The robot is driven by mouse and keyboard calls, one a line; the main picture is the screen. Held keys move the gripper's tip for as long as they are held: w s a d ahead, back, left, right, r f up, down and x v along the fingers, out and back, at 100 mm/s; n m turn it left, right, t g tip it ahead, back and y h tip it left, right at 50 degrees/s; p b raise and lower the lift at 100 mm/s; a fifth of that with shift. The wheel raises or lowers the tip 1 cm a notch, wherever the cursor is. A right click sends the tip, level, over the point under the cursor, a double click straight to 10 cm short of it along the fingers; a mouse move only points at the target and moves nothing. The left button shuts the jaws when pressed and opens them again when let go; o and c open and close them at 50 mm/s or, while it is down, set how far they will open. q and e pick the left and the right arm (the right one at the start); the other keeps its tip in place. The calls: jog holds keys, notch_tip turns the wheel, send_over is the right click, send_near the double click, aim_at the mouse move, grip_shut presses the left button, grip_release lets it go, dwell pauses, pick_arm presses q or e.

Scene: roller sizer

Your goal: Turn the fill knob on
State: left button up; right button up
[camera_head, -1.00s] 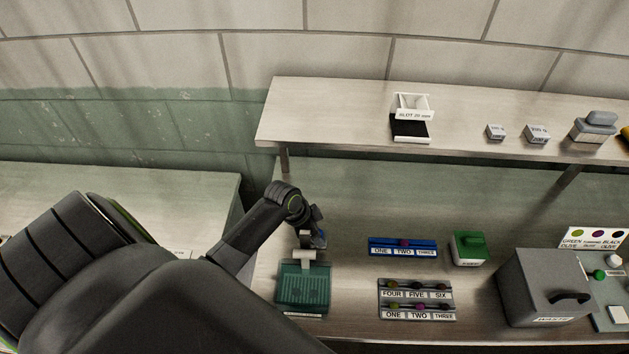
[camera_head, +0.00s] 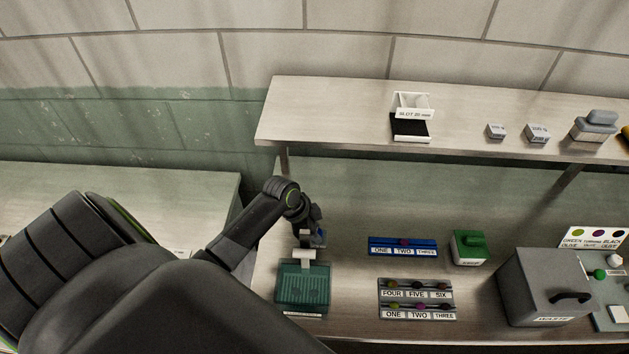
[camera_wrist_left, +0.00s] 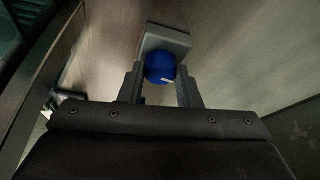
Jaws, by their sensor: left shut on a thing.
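The blue knob (camera_wrist_left: 160,67) with a small white mark sits on a grey block (camera_wrist_left: 165,40) in the left wrist view. My left gripper (camera_wrist_left: 161,85) has a finger on each side of the knob and is shut on it. In the head view, my left gripper (camera_head: 316,238) is behind the green ribbed tray (camera_head: 302,288), with only a bit of blue showing by it. My right gripper is not in view.
A blue rack (camera_head: 402,247), a grey rack (camera_head: 416,299) with several coloured pieces, a green-lidded box (camera_head: 469,248) and a grey waste bin (camera_head: 548,285) stand to the right. A shelf (camera_head: 340,115) runs above the bench.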

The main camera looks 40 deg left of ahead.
pick_arm(q)
jog(key=m, duration=0.1)
jog(key=m+g+b, duration=0.1)
jog(key=m, duration=0.1)
jog(key=shift+w+a+f+m+h, duration=0.1)
jog(key=shift+w+m+h, duration=0.05)
jog(key=shift+m+h, duration=0.2)
jog(key=m+g+b, duration=0.1)
jog(key=m+b, duration=0.1)
jog(key=m, duration=0.1)
jog(key=shift+w+m+h, duration=0.1)
jog(key=shift+m+h, duration=0.15)
jog(key=shift+h, duration=0.1)
jog(key=m+g+b, duration=0.2)
jog(key=m, duration=0.2)
jog(key=shift+w+m+b, duration=0.1)
jog(key=shift+m+b, duration=0.2)
jog(key=shift+m+g+y+b, duration=0.25)
jog(key=shift+m+g+b, duration=0.3)
jog(key=shift+m, duration=0.55)
jog(key=shift+m+g+y+b, duration=0.3)
jog(key=shift+m+b, duration=0.4)
jog(key=shift+m, duration=0.4)
jog(key=o, duration=1)
jog(key=shift+c, duration=0.2)
